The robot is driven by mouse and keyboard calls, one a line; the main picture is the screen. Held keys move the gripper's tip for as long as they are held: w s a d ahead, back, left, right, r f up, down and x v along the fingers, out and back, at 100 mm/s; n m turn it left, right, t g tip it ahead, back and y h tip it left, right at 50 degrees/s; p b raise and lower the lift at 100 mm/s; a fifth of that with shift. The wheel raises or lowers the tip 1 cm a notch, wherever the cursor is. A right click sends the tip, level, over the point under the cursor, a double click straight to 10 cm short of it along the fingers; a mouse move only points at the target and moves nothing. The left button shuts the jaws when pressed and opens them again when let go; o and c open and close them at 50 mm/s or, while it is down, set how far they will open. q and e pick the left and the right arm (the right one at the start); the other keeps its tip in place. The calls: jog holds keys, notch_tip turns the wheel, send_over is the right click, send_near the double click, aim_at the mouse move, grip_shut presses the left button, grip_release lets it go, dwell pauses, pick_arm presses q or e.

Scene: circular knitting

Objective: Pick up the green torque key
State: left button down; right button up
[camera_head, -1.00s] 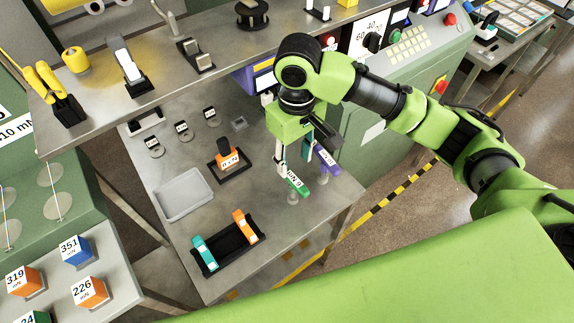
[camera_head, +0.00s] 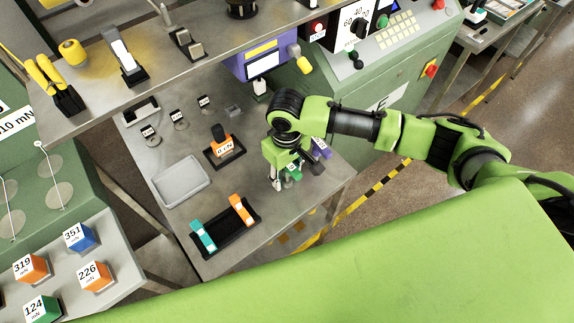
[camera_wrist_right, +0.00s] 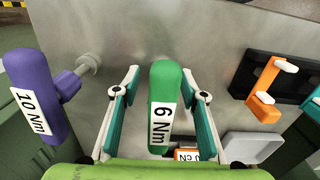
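The green torque key (camera_wrist_right: 163,95), labelled 6 Nm, stands out in the right wrist view between the two fingers of my right gripper (camera_wrist_right: 160,76). The fingers are open, one on each side, with a visible gap to the key. In the head view my right gripper (camera_head: 284,178) is low over the right part of the bench and hides most of the green key (camera_head: 294,170). My left gripper is not in view.
A purple 10 Nm key (camera_wrist_right: 33,100) stands close beside the green one; it also shows in the head view (camera_head: 321,148). A black tray (camera_head: 243,237) holds a teal key (camera_head: 203,236) and an orange key (camera_head: 240,209). A grey tray (camera_head: 181,182) lies left.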

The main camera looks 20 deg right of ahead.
aim_at(286, 170)
jog(key=shift+f, duration=0.1)
jog(key=shift+c, duration=0.3)
grip_shut()
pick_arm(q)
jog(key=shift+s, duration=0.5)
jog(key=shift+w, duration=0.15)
pick_arm(e)
jog(key=shift+r, duration=0.55)
jog(key=shift+s+a+r+b, duration=0.15)
jog(key=shift+r+b, duration=0.4)
jog(key=shift+r, duration=0.7)
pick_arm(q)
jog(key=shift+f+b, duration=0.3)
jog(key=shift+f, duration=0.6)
pick_arm(e)
jog(key=s+a+r, duration=0.2)
jog(key=s+r, duration=0.7)
jog(key=s, duration=0.4)
jog(key=shift+s+r, duration=0.25)
jog(key=shift+s, duration=0.05)
